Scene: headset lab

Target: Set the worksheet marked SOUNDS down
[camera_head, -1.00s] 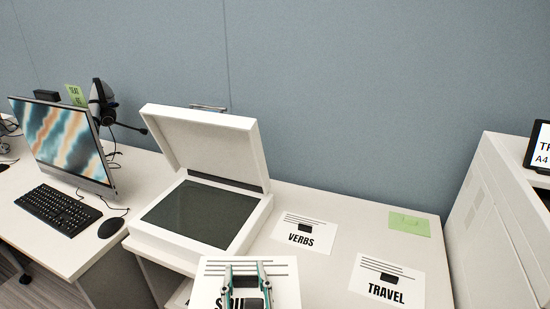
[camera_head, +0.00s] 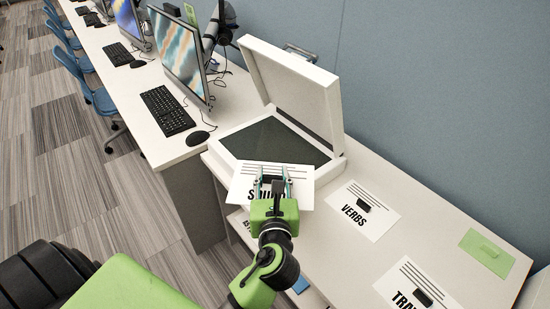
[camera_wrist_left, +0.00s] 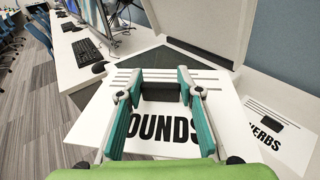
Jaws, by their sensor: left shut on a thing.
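The white worksheet marked SOUNDS (camera_head: 304,187) has dark lines and a black block. My left gripper (camera_head: 274,180) is shut on that block and carries the sheet at the front edge of the open scanner (camera_head: 222,162). The sheet covers part of the dark glass (camera_head: 265,140); I cannot tell whether it touches the scanner. In the left wrist view, the sheet (camera_wrist_left: 100,112) lies between and around the teal fingers (camera_wrist_left: 160,82), with the first letter hidden. My right gripper is not in view.
The scanner's lid (camera_head: 290,88) stands raised behind the glass. The VERBS sheet (camera_head: 347,217), the TRAVEL sheet (camera_head: 394,286) and a green note (camera_head: 487,252) lie on the table to the right. A mouse (camera_head: 198,138) and keyboard (camera_head: 167,110) are on the left desk.

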